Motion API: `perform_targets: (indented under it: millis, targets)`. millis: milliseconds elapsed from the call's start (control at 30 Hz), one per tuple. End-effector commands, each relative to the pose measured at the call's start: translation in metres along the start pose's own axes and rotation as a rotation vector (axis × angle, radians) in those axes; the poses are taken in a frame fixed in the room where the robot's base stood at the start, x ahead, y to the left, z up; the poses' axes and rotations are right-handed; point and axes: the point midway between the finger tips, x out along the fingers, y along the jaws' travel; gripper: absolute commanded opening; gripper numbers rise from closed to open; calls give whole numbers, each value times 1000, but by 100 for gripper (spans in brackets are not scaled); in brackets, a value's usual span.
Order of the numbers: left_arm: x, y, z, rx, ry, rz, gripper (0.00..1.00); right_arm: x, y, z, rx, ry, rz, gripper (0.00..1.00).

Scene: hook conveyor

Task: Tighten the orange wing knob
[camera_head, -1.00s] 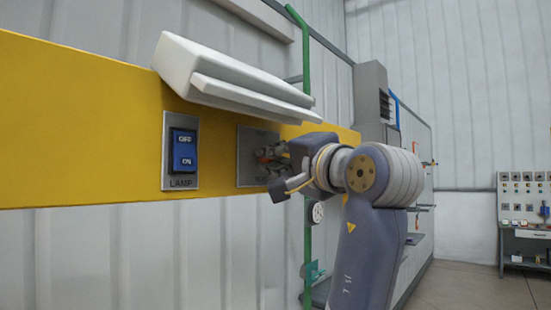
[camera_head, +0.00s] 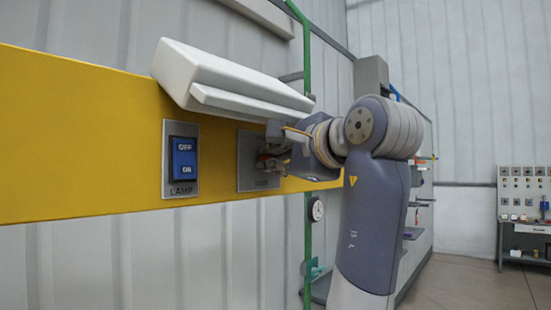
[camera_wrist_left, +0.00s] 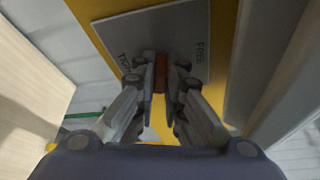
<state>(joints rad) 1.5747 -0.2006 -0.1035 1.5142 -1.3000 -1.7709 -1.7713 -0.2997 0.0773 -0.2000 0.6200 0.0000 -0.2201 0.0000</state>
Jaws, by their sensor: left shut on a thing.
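The orange wing knob (camera_wrist_left: 161,72) sits between the fingertips of my left gripper (camera_wrist_left: 160,85) in the left wrist view. The fingers are shut on it, one on each side, and cover much of it. Behind it is a grey plate (camera_wrist_left: 195,30) with the word FREE and another, partly hidden word. In the head view my left gripper (camera_head: 270,150) reaches the grey plate (camera_head: 246,163) on the yellow beam (camera_head: 80,140). There the fingers hide most of the knob. My right gripper is not in view.
A blue LAMP switch (camera_head: 183,158) is on the beam left of the plate. A white sloped housing (camera_head: 225,80) juts out just above the plate. A green pole (camera_head: 307,220) stands behind my arm. A workbench (camera_head: 525,215) is far right.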

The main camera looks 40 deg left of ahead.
Motion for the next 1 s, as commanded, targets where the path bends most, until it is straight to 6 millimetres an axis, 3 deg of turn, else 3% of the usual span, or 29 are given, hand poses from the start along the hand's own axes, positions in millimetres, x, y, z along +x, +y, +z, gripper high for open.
perform_targets:
  millis: [500,533,600,1000]
  targets:
    - [0,0,0,18,0,7,0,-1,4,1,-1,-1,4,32]
    - [0,0,0,18,0,7,14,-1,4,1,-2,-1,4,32]
    - [0,0,0,18,0,7,30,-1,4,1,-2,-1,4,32]
    - [-4,0,0,17,0,7,30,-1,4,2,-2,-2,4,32]
